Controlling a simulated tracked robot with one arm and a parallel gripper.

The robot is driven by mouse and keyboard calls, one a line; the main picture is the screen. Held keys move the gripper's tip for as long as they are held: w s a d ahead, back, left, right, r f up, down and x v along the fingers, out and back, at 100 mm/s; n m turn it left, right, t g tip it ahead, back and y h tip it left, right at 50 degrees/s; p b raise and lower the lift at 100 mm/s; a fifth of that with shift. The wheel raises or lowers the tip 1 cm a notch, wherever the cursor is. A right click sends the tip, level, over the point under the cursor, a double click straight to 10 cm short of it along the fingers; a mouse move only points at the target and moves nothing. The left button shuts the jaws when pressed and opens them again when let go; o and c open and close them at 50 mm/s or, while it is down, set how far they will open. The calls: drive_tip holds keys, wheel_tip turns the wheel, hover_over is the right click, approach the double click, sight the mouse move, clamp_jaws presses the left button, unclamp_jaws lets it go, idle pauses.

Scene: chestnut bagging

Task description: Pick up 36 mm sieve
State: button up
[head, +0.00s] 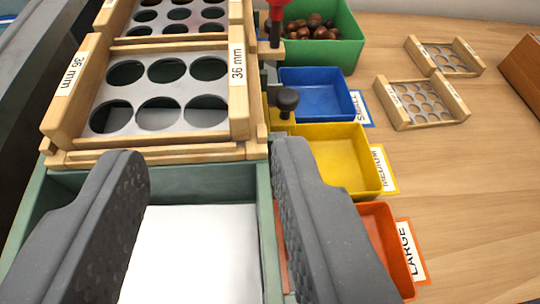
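The 36 mm sieve (160,131) is a wooden frame around a grey metal plate with large round holes. It lies at the upper left on a wooden support above a green box, with "36 mm" labels on both side rails. My gripper (207,152) is open, its two dark fingers spread apart below the sieve in the picture. Nothing is between the fingers except the view of the green box with its white floor. The fingers appear short of the sieve's near edge; whether they touch anything cannot be told.
Another holed sieve (178,17) sits behind it. To the right stand a green bin (345,50) of chestnuts and empty blue (315,94), yellow (345,160) and orange (390,250) bins. Two small sieves (424,103) lie on the wooden table. A black knob (287,99) stands beside the sieve.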

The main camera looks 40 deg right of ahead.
drive_tip(key=f, duration=0.1)
drive_tip(key=b, duration=0.1)
approach(235, 70)
drive_tip(key=x, duration=0.3)
drive_tip(key=shift+f, duration=0.4)
drive_tip(key=shift+r+x, duration=0.2)
drive_tip(key=shift+x, duration=0.8)
drive_tip(key=shift+b+x, duration=0.7)
drive_tip(key=shift+x, duration=1.35)
drive_tip(key=shift+r, duration=0.25)
drive_tip(key=shift+c, duration=0.4)
clamp_jaws()
